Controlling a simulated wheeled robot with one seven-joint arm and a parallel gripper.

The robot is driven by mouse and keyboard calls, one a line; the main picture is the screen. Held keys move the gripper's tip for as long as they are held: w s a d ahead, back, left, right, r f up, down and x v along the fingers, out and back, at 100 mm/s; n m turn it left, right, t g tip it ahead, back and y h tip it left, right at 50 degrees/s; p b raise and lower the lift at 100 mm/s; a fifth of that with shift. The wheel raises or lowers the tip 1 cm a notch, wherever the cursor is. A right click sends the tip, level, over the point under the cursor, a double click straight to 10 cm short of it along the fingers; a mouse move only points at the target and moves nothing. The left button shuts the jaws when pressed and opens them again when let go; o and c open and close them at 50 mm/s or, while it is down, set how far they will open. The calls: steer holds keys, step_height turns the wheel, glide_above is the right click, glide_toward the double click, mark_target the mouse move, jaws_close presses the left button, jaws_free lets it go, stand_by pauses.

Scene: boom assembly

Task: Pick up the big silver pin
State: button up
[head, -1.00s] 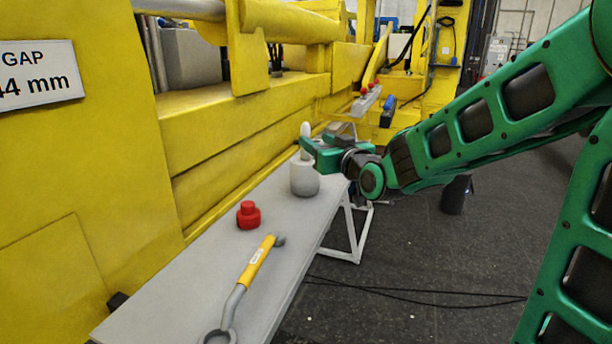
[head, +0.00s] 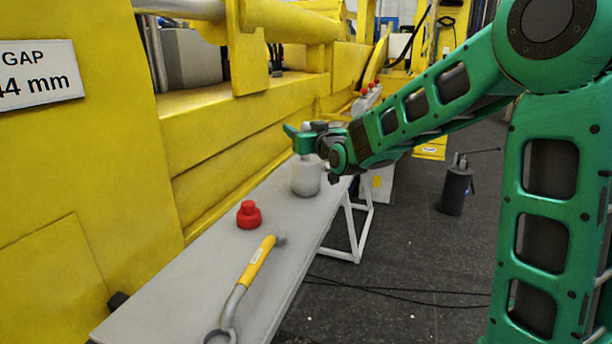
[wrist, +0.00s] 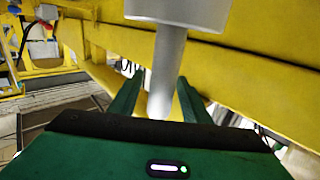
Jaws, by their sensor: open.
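The big silver pin (head: 305,178) stands upright on the grey table (head: 200,275), its wide body at the bottom and a narrower shaft above. My gripper (head: 300,138) is at the shaft, just above the wide body, and hides most of it in the head view. In the wrist view the pin (wrist: 176,50) appears with its wide part at the top and the shaft running down between the fingers. My gripper (wrist: 157,93) is open there, one green finger on each side of the shaft. Gaps show beside the shaft; I cannot tell whether either finger touches it.
A red knobbed part (head: 249,215) and a wrench with a yellow handle (head: 259,263) lie nearer on the table. The yellow machine (head: 215,135) runs along the table's left side. A dark canister (head: 456,186) stands on the floor at right.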

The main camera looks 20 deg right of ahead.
jaws_close()
stand_by(1.4)
steer(key=shift+r, duration=0.15)
